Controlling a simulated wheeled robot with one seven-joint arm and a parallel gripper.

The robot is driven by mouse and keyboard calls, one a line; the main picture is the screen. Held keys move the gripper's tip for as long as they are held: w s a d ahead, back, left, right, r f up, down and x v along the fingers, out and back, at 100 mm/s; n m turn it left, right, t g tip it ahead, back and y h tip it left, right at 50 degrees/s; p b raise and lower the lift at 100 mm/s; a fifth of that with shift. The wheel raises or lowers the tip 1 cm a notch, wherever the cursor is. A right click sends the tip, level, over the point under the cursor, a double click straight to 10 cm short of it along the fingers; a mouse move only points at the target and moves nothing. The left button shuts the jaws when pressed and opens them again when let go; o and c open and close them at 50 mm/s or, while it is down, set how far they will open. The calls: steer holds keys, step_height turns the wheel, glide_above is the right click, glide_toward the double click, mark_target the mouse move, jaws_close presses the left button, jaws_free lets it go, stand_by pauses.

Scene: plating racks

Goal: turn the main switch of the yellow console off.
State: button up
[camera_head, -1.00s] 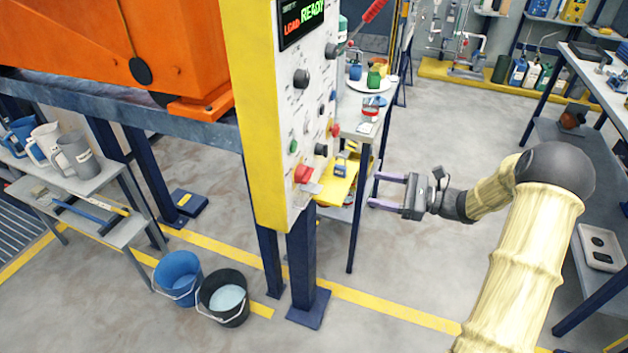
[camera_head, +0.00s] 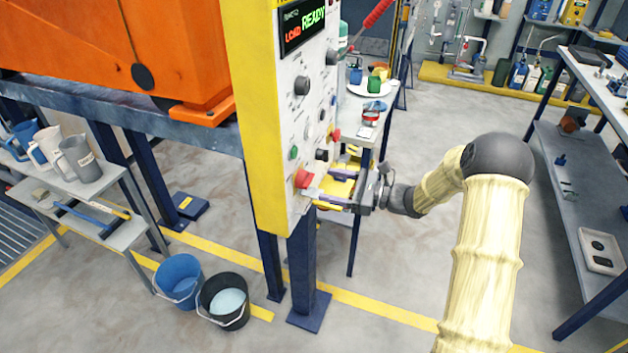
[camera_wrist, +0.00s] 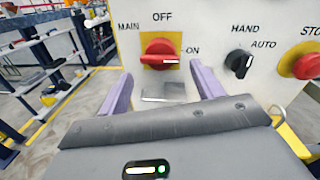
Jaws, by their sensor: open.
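The yellow console (camera_head: 253,120) stands in the middle of the head view, with its white control panel facing right. Its main switch (camera_wrist: 161,51) is a red rotary knob on a yellow plate, labelled MAIN, with OFF above and ON to the right. The knob's white mark points right, at ON. The knob also shows low on the panel in the head view (camera_head: 303,179). My gripper (camera_head: 315,192) is open and empty in front of the panel. In the wrist view its purple fingers (camera_wrist: 160,82) stand left and right of the knob, slightly below it; contact cannot be told.
A black HAND/AUTO selector (camera_wrist: 239,62) and a red STOP button (camera_wrist: 305,66) sit right of the switch. A small metal plate (camera_wrist: 163,92) juts out below it. A table (camera_head: 362,105) with items stands behind. Open floor lies to the right.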

mark_target(312, 181)
steer(key=x, duration=0.5)
steer(key=shift+w+a, duration=0.1)
steer(key=shift+a, duration=0.05)
steer(key=c, duration=0.7)
steer(key=shift+c, duration=0.2)
